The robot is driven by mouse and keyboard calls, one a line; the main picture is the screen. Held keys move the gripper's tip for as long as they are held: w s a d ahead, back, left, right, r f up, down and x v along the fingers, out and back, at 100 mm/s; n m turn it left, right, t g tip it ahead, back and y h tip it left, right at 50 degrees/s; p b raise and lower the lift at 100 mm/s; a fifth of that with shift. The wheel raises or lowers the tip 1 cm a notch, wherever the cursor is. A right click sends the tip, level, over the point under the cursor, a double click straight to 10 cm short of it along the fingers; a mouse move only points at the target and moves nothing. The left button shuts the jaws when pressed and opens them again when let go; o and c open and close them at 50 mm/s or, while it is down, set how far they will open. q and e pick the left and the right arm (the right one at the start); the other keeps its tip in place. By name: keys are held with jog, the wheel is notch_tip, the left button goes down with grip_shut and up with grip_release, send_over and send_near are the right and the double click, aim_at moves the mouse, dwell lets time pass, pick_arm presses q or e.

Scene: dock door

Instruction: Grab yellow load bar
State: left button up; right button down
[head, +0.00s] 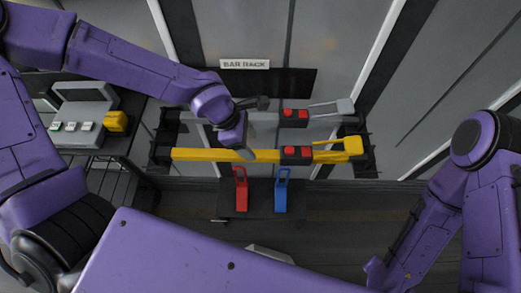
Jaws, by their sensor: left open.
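The yellow load bar (207,155) lies level across the front of the bar rack, with a black block with red buttons (296,152) at its middle and a yellow lever handle (340,147) to the right. My left gripper (250,130) reaches in from the left and is over the bar, just left of the block. It is open, with one finger on the far side and one near the bar; I cannot tell whether it touches. The wrist hides a little of the bar. My right arm is at the right, and its gripper is out of view.
A grey bar (262,116) with a similar block lies behind the yellow one. A "BAR RACK" sign (245,64) hangs above. A red handle (240,190) and a blue handle (281,191) are below. A grey device (83,113) stands on a left table.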

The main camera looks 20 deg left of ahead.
aim_at(257, 153)
pick_arm(q)
jog(key=shift+s+d+f, duration=0.15)
jog(key=shift+d+f, duration=0.1)
jog(key=shift+f, duration=0.55)
jog(key=x, duration=0.4)
jog(key=shift+a, duration=0.1)
jog(key=shift+d+f, duration=0.35)
jog(key=shift+r, duration=0.1)
grip_shut()
